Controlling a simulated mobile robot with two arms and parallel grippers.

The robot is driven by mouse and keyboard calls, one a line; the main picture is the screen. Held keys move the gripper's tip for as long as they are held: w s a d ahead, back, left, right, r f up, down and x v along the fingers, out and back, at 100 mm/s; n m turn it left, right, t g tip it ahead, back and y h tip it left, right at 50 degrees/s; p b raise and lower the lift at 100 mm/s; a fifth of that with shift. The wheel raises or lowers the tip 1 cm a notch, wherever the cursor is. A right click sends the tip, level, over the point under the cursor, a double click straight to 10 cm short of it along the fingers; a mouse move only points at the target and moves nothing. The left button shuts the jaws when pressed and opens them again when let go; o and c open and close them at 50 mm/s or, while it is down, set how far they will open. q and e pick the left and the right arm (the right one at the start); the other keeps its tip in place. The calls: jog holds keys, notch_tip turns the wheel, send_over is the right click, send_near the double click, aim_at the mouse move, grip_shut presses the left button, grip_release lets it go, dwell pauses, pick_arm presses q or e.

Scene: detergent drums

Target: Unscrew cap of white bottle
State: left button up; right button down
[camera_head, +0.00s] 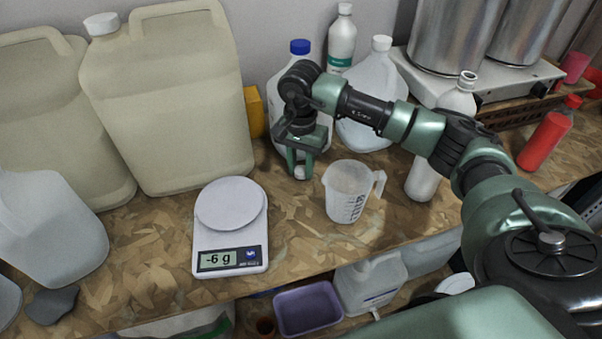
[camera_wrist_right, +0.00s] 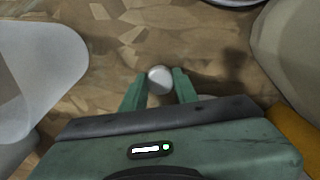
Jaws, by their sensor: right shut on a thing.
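A white bottle (camera_head: 424,180) stands upright at the right of the bench, partly hidden behind my right arm. Its neck (camera_head: 467,79) shows above the arm and looks uncapped. My right gripper (camera_head: 301,170) points down, left of the measuring cup. It is shut on a small round white cap, which shows between the fingertips in the wrist view (camera_wrist_right: 160,79). The cap is low over the bench; I cannot tell whether it touches the surface. My left gripper is not in view.
A measuring cup (camera_head: 350,192) stands right of the gripper; a scale (camera_head: 231,225) reading -6 g lies to its left. Beige canisters (camera_head: 175,110) stand at left, clear jugs (camera_head: 372,100) behind. A red bottle (camera_head: 548,135) is at far right. The bench front is partly clear.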

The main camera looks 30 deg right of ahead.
jog(key=shift+f, duration=0.35)
jog(key=shift+f, duration=0.15)
jog(key=c, duration=1.1)
grip_release()
